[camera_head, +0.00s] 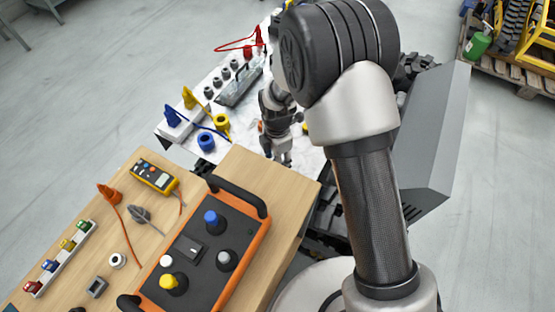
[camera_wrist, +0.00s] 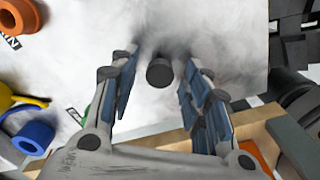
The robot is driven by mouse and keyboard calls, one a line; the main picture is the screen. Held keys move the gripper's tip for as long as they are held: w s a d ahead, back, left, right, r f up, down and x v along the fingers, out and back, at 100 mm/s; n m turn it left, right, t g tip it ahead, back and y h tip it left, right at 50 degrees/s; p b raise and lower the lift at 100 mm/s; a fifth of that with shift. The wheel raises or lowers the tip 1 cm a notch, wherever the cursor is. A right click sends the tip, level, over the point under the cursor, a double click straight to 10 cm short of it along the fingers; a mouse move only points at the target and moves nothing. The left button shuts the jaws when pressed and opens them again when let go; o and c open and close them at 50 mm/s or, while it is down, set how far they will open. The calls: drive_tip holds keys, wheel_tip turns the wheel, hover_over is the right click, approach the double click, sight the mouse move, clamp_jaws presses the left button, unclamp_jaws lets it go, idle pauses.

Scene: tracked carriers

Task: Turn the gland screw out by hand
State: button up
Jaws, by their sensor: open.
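My gripper (camera_head: 280,158) points down over the white top (camera_head: 306,163) of the carrier. In the wrist view my gripper (camera_wrist: 157,62) is open, its two fingers apart. A dark grey round cylinder (camera_wrist: 160,72) shows between the fingers, with a gap on each side. It may be the gland screw; I cannot tell for sure, nor how far it stands out of the white surface. In the head view my gripper and arm hide this spot.
A blue ring (camera_head: 206,141), a yellow ring (camera_head: 221,122) and a grey handled bar (camera_head: 240,85) lie left of my gripper. An orange-edged control box (camera_head: 262,225) stands on the wooden bench (camera_head: 285,205), with a yellow meter (camera_head: 155,176). A grey sloped panel (camera_head: 432,140) stands at right.

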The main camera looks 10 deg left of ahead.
drive_tip(key=m, duration=0.7)
drive_tip(key=shift+m, duration=0.4)
drive_tip(key=m, duration=2.1)
drive_tip(key=shift+m, duration=0.3)
drive_tip(key=shift+c, duration=0.3)
